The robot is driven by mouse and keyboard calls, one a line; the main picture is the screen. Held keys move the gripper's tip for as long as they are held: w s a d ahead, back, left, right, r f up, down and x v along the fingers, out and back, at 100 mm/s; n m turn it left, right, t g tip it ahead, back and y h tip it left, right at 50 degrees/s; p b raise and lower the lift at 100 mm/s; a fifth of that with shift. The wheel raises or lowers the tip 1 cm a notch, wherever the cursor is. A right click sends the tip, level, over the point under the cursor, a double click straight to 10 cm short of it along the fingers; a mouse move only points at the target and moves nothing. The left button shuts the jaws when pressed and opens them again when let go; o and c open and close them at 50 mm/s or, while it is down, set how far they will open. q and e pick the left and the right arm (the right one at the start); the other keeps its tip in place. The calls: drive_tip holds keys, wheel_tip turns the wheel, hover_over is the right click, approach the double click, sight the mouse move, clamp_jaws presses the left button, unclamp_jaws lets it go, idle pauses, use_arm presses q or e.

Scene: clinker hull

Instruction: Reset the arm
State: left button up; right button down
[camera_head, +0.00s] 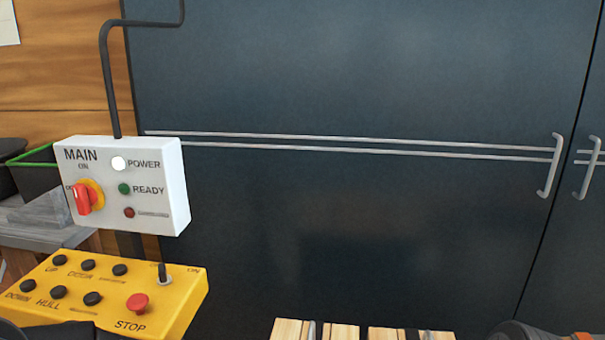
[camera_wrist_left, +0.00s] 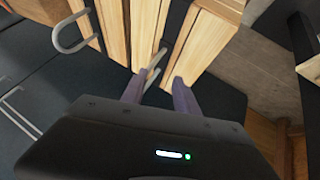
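My left gripper (camera_wrist_left: 158,82) shows in the left wrist view with its two purple-grey fingers apart. A gap is visible between the fingertips, and nothing is clearly held in it. Light wooden slats (camera_wrist_left: 205,45) lie just beyond the fingertips. A bent grey metal bar (camera_wrist_left: 153,70) shows between the tips; I cannot tell how far beyond them it is. In the head view, dark parts at the bottom left and bottom right edges look like my arms. Neither gripper shows there, and my right gripper is in neither view.
A white MAIN box (camera_head: 150,205) with a red switch (camera_head: 82,199) is at left. Below it is a yellow control panel (camera_head: 185,300) with black buttons and a red STOP button (camera_head: 137,303). Dark cabinet doors (camera_head: 350,220) fill the back. Wooden slats (camera_head: 340,331) show at bottom centre.

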use_arm(q)
drive_tip(key=s+f+n+g, duration=0.2)
drive_tip(key=s+f+g, duration=0.3)
drive_tip(key=s+f, duration=1.7)
drive_tip(key=s, duration=0.3)
drive_tip(key=shift+s+f+g+y, duration=0.25)
drive_tip(key=shift+s+g+y, duration=0.05)
drive_tip(key=shift+g+y, duration=0.1)
